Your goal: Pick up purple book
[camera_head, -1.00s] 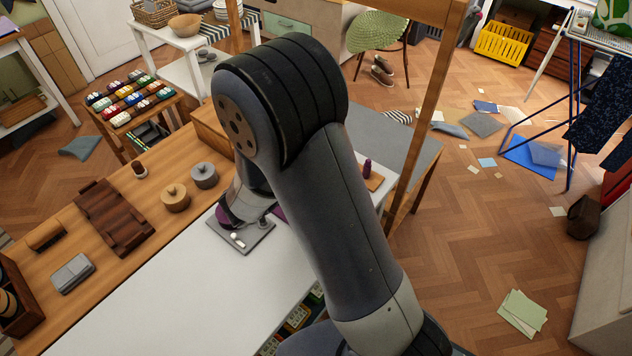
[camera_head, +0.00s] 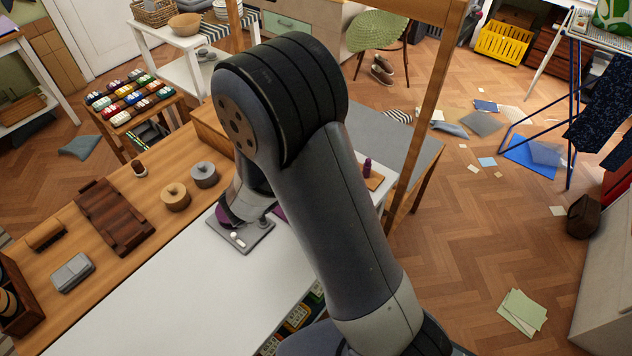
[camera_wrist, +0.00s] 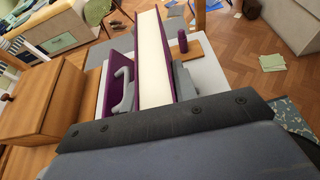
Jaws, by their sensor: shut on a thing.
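The purple book (camera_wrist: 153,58) shows in the wrist view as a long block of cream pages edged in purple, pointing away from me. My gripper (camera_wrist: 154,88) has a grey finger on either side of it and is shut on it. A purple panel (camera_wrist: 117,68) stands left of the pages, behind the left finger; I cannot tell whether it is part of the same book. In the head view my arm hides most of the book, and only a purple sliver (camera_head: 280,213) shows beside the arm, above the white table (camera_head: 190,290).
A grey plate (camera_head: 243,240) with small pale pieces lies beneath my gripper. A purple bottle (camera_head: 367,166) stands on a small wooden board (camera_head: 375,182) behind my arm. A wooden post (camera_head: 425,110) rises right.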

